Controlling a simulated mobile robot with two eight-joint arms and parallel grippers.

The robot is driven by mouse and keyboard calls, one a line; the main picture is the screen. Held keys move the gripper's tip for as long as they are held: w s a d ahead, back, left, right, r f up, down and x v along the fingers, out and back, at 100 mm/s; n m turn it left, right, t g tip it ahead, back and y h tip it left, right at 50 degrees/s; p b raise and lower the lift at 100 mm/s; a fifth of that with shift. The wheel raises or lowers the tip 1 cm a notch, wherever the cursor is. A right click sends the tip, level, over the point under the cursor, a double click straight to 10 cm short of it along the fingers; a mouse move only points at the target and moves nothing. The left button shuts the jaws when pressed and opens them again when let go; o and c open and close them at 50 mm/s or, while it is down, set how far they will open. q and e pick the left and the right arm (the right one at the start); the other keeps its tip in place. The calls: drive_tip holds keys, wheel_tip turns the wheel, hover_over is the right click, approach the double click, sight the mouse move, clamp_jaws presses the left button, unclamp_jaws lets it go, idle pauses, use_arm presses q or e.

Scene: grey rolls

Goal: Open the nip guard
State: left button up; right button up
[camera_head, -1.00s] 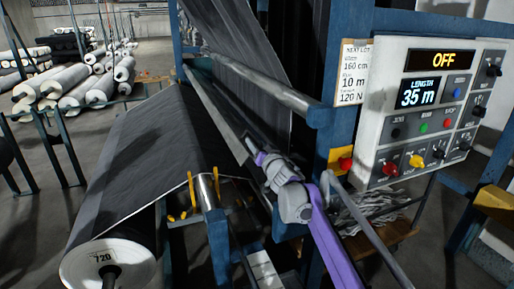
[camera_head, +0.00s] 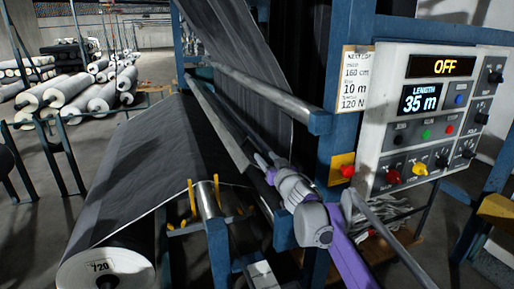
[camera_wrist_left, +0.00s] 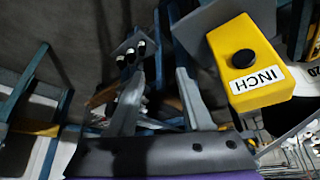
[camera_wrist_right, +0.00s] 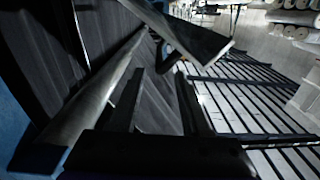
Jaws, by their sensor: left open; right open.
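The nip guard appears to be the long grey plate (camera_head: 222,130) running diagonally along the machine beside the dark fabric. A long flat bar, probably the same guard, crosses the top of the right wrist view (camera_wrist_right: 185,32). My right gripper (camera_head: 262,160) is at the near end of that plate; contact cannot be told. In the right wrist view its fingers (camera_wrist_right: 160,100) are apart with nothing clearly between them. My left gripper (camera_wrist_left: 160,95) is open and empty in the left wrist view, beside a yellow INCH button box (camera_wrist_left: 248,62). It does not show in the head view.
A control panel (camera_head: 430,120) reading OFF and 35 m stands at right, with a red button on a yellow plate (camera_head: 342,169) beside it. A blue upright (camera_head: 340,70) stands near my right arm. A fabric roll (camera_head: 105,268) is at lower left.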

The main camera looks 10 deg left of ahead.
sight(257, 145)
drive_tip(key=p+x, duration=0.2)
drive_tip(key=x, duration=0.4)
drive_tip(key=shift+w+a+r, duration=0.15)
drive_tip(key=shift+w+a, duration=0.1)
drive_tip(key=shift+p+x, duration=0.3)
drive_tip(key=shift+x, duration=0.55)
use_arm(q)
drive_tip(key=r, duration=0.2)
drive_tip(key=w+r, duration=0.1)
drive_tip(key=shift+r, duration=0.35)
use_arm(e)
drive_tip(key=shift+c, duration=0.2)
clamp_jaws()
use_arm(q)
drive_tip(key=shift+a, duration=0.1)
use_arm(e)
drive_tip(key=shift+d, duration=0.15)
